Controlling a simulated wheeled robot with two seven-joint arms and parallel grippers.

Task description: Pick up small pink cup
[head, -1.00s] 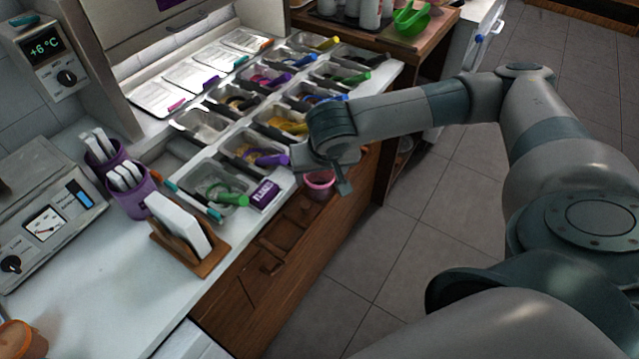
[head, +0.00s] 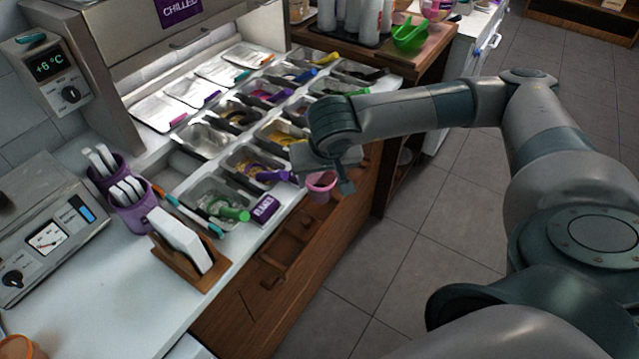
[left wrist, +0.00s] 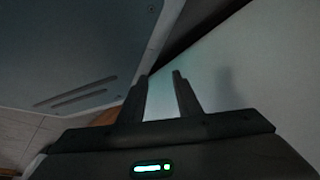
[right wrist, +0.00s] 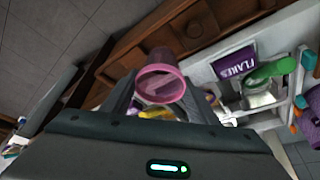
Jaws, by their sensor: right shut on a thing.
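The small pink cup (head: 320,187) is in my right gripper (head: 341,178), held in the air just off the front edge of the topping counter. In the right wrist view the cup (right wrist: 161,84) sits between the two fingers, its rim towards the camera. My right gripper is shut on it. My left gripper (left wrist: 161,76) shows only in its own wrist view. Its fingers are apart with nothing between them, near a pale surface.
Topping trays with coloured scoops (head: 230,213) fill the counter, and a purple flakes label (head: 264,208) is at its edge. A wooden holder (head: 203,273) with white cards stands nearer. Purple containers (head: 132,215) are at the left. Open floor (head: 430,240) lies to the right.

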